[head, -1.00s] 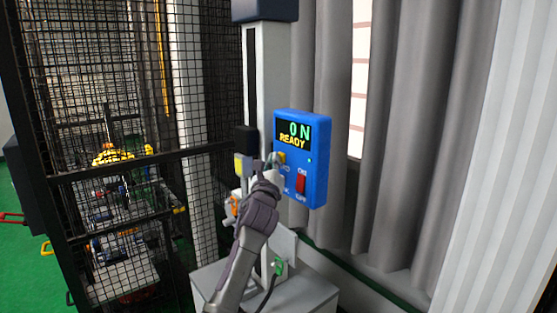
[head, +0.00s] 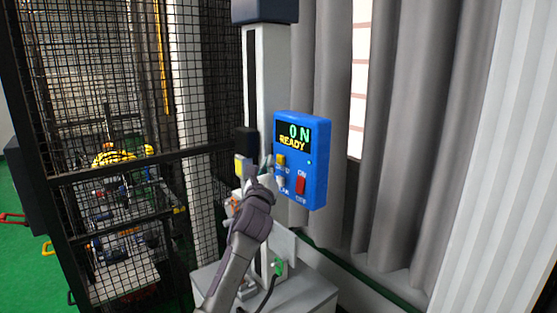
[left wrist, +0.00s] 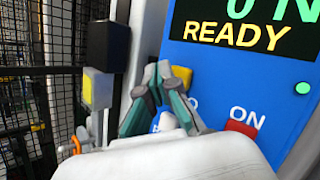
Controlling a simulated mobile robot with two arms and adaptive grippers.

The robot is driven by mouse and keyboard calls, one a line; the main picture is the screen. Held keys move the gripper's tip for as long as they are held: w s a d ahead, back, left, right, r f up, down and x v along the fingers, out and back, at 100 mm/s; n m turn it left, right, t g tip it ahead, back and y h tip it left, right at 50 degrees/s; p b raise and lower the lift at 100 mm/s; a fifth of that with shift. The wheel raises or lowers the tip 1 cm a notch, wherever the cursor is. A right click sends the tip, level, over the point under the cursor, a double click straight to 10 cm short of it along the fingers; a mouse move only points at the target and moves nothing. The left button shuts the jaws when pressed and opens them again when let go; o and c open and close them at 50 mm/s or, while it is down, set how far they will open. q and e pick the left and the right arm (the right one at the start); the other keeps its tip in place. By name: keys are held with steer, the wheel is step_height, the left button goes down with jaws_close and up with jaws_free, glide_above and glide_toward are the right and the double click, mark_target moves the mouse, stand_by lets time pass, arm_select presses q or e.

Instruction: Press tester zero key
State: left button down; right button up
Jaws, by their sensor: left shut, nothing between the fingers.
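The tester (head: 318,150) is a blue box on a pale column; its screen (head: 293,136) reads "0 N READY". A yellow key (head: 281,160) sits under the screen, with its label partly covered; I take it as the zero key. In the left wrist view this yellow key (left wrist: 183,74) shows just behind my fingertips, partly hidden. My left gripper (head: 268,168) is shut and empty, just left of the yellow key. In the left wrist view the closed fingertips (left wrist: 158,72) overlap the key's left side; I cannot tell whether they touch it. My right gripper is out of view.
A red ON/OFF switch (head: 301,185) sits right of the keys. A pale key (head: 281,181) lies below the yellow one. A black block (head: 245,141) and a yellow-faced box (head: 243,167) are left of the panel. A black mesh cage (head: 95,90) stands further left, grey curtains (head: 400,130) right.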

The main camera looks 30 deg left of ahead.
arm_select(q)
steer(key=s+p, duration=0.1)
steer(key=s+a, duration=0.1)
steer(key=s, duration=0.1)
steer(key=s+a+p, duration=0.1)
steer(key=shift+s+p, duration=0.3)
steer(key=shift+p, duration=0.05)
stand_by(0.4)
